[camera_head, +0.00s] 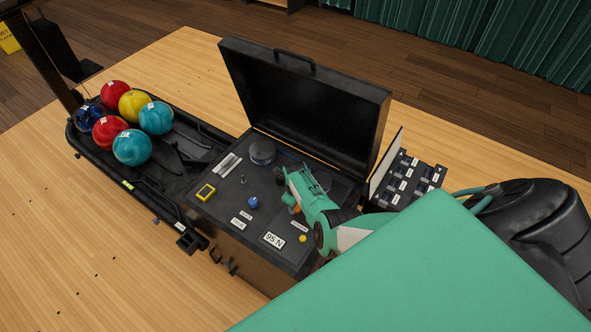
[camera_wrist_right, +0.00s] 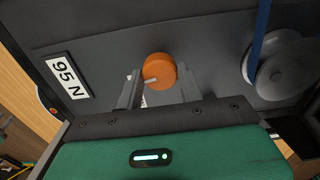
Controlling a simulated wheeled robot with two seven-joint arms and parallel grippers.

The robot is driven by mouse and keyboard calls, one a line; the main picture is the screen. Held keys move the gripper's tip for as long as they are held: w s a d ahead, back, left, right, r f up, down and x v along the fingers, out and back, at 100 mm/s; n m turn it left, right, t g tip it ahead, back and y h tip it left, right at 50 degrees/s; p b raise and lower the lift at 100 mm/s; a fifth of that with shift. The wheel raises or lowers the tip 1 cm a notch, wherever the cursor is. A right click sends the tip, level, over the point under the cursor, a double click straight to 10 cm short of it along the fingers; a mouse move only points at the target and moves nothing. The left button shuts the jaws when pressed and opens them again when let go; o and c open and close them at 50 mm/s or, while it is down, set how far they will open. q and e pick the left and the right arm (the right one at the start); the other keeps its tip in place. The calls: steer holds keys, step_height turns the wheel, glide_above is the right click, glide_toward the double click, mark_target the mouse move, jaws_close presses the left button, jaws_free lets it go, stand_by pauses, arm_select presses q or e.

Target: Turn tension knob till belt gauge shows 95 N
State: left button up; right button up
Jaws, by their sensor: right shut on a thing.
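The orange tension knob (camera_wrist_right: 160,68) sits on the dark panel of the open machine, with a pale pointer line toward its lower left in the wrist view. My right gripper (camera_wrist_right: 160,88) is shut on the knob, one finger on each side. In the head view the right gripper (camera_head: 292,200) reaches down to the panel and hides most of the knob. A white plate reading "95 N" (camera_wrist_right: 67,76) is beside the knob; it also shows in the head view (camera_head: 274,240). I cannot tell whether it is a live readout. My left gripper is not in view.
The black lid (camera_head: 305,100) stands open behind the panel. A grey pulley (camera_wrist_right: 275,70) with a blue belt (camera_wrist_right: 261,30) is near the knob. A yellow device (camera_head: 206,191) and a blue knob (camera_head: 253,202) are on the panel. Bowling balls (camera_head: 132,147) lie in the rack at left.

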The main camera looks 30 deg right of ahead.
steer(key=shift+w+r, duration=0.1)
steer(key=o, duration=1)
steer(key=shift+r, duration=0.4)
step_height(320, 180, up, 13)
steer(key=shift+f, duration=0.1)
stand_by(0.4)
